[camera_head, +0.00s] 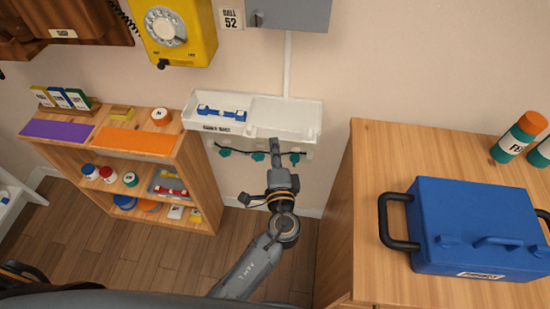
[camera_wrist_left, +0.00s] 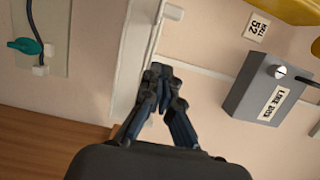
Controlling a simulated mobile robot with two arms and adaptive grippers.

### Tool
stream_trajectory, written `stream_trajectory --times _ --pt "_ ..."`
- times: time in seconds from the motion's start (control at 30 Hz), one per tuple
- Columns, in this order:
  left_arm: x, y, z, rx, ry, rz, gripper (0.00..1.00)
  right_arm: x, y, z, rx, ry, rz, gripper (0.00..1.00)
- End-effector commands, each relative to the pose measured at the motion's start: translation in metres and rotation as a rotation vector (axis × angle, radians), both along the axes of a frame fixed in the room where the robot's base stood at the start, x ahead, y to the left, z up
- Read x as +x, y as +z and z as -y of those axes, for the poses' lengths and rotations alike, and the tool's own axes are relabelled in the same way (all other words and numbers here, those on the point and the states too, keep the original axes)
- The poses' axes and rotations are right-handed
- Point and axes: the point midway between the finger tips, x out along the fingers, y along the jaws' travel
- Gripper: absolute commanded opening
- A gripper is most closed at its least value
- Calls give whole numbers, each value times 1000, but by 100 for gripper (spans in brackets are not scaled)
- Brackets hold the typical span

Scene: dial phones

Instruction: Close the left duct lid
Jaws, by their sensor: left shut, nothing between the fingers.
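A long white wall tray or duct (camera_head: 301,131) is on the wall in the middle of the head view. A blue piece (camera_head: 221,113) lies in its left part. Below it is a pale panel with a dark cable and teal clips (camera_head: 258,156); part of it shows in the wrist view (camera_wrist_left: 25,46). I cannot tell which part is the left duct lid. My left gripper (camera_head: 275,146) is shut and empty, just below the tray's front edge. In the wrist view its fingers (camera_wrist_left: 162,72) overlap the white edge; contact is unclear. My right gripper is not in view.
A grey box (camera_wrist_left: 265,88) and a yellow dial phone (camera_head: 176,30) hang on the wall above. A wooden shelf (camera_head: 190,150) with small goods stands left. A wooden cabinet (camera_head: 365,170) with a blue case (camera_head: 470,215) stands right. Floor shows between them.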

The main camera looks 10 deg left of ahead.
Motion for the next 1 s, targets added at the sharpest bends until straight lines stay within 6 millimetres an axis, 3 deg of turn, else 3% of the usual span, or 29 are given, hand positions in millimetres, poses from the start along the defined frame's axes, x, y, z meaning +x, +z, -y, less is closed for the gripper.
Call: stream_trajectory --times 0.17,0.4,1.0 --pt "34 2 -11 2 1 -1 0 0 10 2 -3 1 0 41" --pt "30 1 -43 1 1 -1 0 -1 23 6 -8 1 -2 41" --pt "30 -1 -56 0 0 -2 0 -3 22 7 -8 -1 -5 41"
